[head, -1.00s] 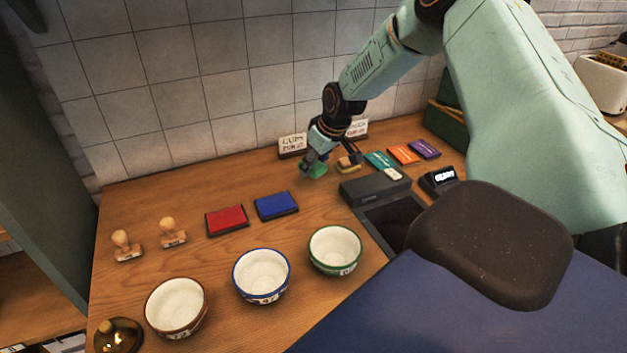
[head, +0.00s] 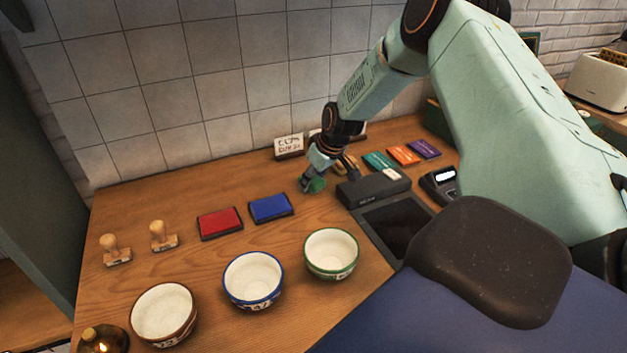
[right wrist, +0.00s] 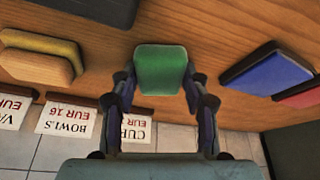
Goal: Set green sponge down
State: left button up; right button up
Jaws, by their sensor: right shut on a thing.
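The green sponge (head: 317,186) is between the fingers of my right gripper (head: 312,183), just right of the blue ink pad in the head view. In the right wrist view the green sponge (right wrist: 161,69) shows its green face, with one finger of my right gripper (right wrist: 160,88) on each side of it. The gripper is shut on it. The sponge is low over the wooden table (head: 215,262); whether it touches the wood I cannot tell. My left gripper is not in view.
The blue ink pad (head: 270,207) and red ink pad (head: 220,223) lie to the left. A dark grey device (head: 372,188) stands at right. Several bowls, including a green-rimmed one (head: 331,254), stand in front. Price signs (head: 289,146) line the wall.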

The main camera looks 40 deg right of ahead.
jog(key=shift+s+a+f, duration=0.4)
jog(key=shift+s+f, duration=0.1)
jog(key=shift+f, duration=0.05)
jog(key=o, duration=0.9)
jog(key=shift+c, duration=0.2)
jog(key=o, duration=0.3)
jog(key=shift+w+f, duration=0.2)
jog(key=shift+w, duration=0.05)
jog(key=shift+o, duration=0.2)
jog(key=shift+s+d+r, duration=0.15)
jog(key=shift+w, duration=0.2)
jog(key=shift+r, duration=0.15)
